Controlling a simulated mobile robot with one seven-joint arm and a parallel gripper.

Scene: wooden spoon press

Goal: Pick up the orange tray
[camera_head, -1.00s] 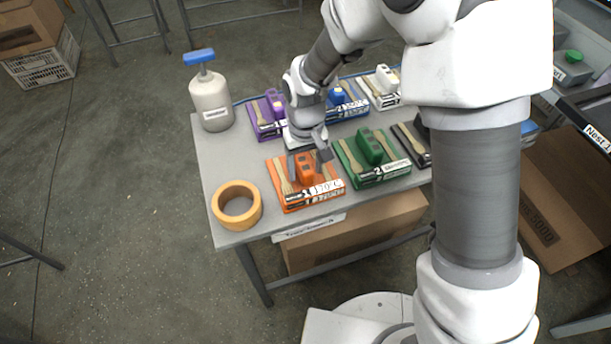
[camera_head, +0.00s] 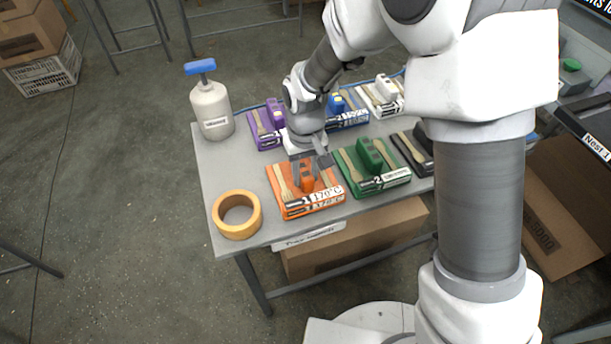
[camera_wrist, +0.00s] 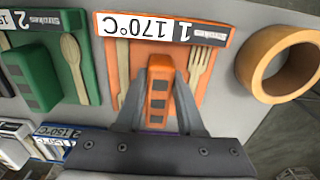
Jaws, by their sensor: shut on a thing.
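The orange tray (camera_head: 324,208) lies on the front part of the grey table in the head view, with a white "1 170°C" label on its front. It also shows in the wrist view (camera_wrist: 138,48), with a wooden utensil on one side and a wooden fork (camera_wrist: 200,68) on the other. An orange block-like handle (camera_wrist: 159,85) stands up from its middle. My gripper (camera_wrist: 160,118) has its fingers on both sides of this handle and is shut on it. The tray appears level; I cannot tell whether it is off the table.
A green tray (camera_head: 391,182) stands close on the right of the orange tray. Purple (camera_head: 260,143), blue (camera_head: 347,126) and white (camera_head: 390,106) trays are behind. A yellow tape roll (camera_head: 222,222) lies at the left front, and a bottle with a blue top (camera_head: 212,108) stands at the back left.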

